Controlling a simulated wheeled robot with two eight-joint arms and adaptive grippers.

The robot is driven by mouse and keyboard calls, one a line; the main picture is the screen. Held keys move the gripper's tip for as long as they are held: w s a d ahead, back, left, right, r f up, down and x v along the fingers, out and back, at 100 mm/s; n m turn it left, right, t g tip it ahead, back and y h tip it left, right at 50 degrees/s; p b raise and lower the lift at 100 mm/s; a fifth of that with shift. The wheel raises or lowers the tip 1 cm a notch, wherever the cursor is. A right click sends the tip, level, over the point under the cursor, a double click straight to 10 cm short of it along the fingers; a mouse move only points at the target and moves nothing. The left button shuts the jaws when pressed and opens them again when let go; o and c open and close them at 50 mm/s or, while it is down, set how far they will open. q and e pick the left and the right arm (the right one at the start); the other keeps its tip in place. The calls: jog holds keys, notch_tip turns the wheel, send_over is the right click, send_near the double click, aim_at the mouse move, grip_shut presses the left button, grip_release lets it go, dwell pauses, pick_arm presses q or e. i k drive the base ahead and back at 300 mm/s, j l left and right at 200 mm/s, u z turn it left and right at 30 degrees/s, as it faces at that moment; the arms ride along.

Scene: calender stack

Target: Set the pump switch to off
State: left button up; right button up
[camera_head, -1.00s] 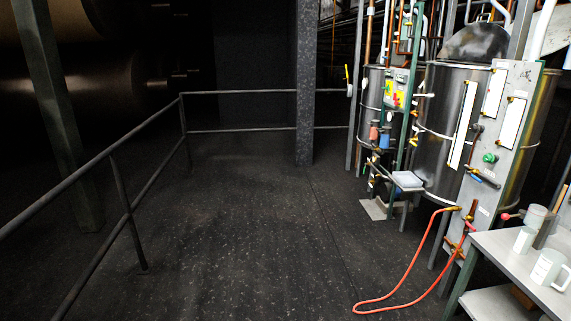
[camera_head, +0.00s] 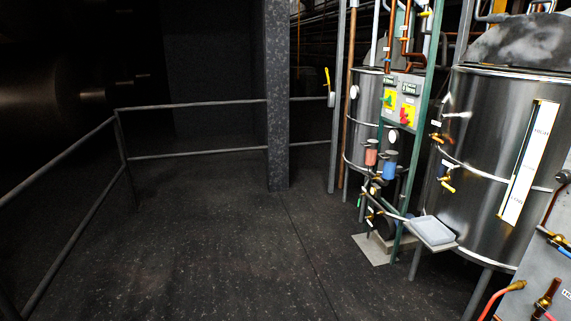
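A grey control panel (camera_head: 401,101) is mounted on a green post frame between two metal tanks, right of centre. On it are a green control on a yellow plate (camera_head: 389,99) and a red control on a yellow plate (camera_head: 408,115), with small dark displays above them. Which of these is the pump switch, and its setting, is too small to tell. Below the panel are a round gauge (camera_head: 393,136), a red filter cup (camera_head: 371,156) and a blue filter cup (camera_head: 390,165). Neither of my grippers is in view.
A large steel tank (camera_head: 485,150) stands at the right, with a tray (camera_head: 433,231) jutting out low before it. Railing (camera_head: 200,152) runs along the left and back, and a grey column (camera_head: 277,95) stands mid-view. The dark floor (camera_head: 220,250) in front is clear.

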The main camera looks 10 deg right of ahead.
aim_at(403, 120)
jog(key=i+l+z, duration=0.3)
jog(key=i, duration=0.55)
jog(key=i+j+z, duration=0.1)
jog(key=i+z, duration=0.2)
jog(key=i, duration=0.55)
jog(key=i+j+z, duration=0.3)
jog(key=i, duration=0.6)
jog(key=l, duration=0.1)
